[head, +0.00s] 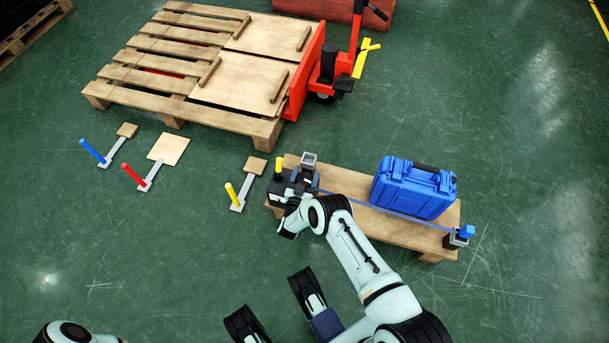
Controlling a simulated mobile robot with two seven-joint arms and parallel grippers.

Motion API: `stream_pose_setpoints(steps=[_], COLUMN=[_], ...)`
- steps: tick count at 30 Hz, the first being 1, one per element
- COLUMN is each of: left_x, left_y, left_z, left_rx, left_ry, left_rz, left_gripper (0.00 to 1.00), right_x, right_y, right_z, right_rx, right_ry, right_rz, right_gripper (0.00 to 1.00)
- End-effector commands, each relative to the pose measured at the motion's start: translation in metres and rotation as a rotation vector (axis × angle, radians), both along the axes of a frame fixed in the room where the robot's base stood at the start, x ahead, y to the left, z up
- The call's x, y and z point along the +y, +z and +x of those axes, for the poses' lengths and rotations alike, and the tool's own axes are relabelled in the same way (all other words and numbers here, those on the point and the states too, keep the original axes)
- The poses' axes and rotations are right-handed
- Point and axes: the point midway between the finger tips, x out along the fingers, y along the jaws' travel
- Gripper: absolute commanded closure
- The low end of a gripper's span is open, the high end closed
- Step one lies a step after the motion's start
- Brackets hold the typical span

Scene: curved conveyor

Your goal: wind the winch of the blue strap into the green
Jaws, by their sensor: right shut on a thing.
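The blue strap (388,212) runs as a thin line across the wooden board, in front of the blue case (415,187), to a dark anchor with a blue cap (467,231) at the right end. At the board's left end stands the dark winch (280,186), with a yellow knob on top and a grey square piece behind. My right gripper (302,182) is at the winch, shut on a part of it; my wrist partly hides the hold. No green mark or gauge can be made out.
Levers with blue (92,150), red (133,176) and yellow (232,195) handles lie on the floor left of the board (384,223). A wooden pallet (185,75) with a red pallet jack (322,70) stands behind. The floor to the right is clear.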

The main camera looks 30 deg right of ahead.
Motion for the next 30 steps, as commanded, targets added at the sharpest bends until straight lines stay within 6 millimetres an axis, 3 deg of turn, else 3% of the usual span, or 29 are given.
stream_pose_setpoints(steps=[12,30], left_x=[0.0,-0.0001], left_y=[-0.0001,0.0], left_z=[-0.0006,-0.0003], left_rx=[0.001,0.001], left_ry=[0.001,0.0], left_rz=[0.0,0.0], left_gripper=[0.49,0.49], right_x=[-0.0034,-0.0052], right_y=[0.0009,0.0017], right_z=[-0.0029,-0.0043], right_rx=[-0.005,-0.004], right_ry=[-0.284,-0.376], right_rz=[-0.001,-0.003], right_gripper=[0.6,0.6])
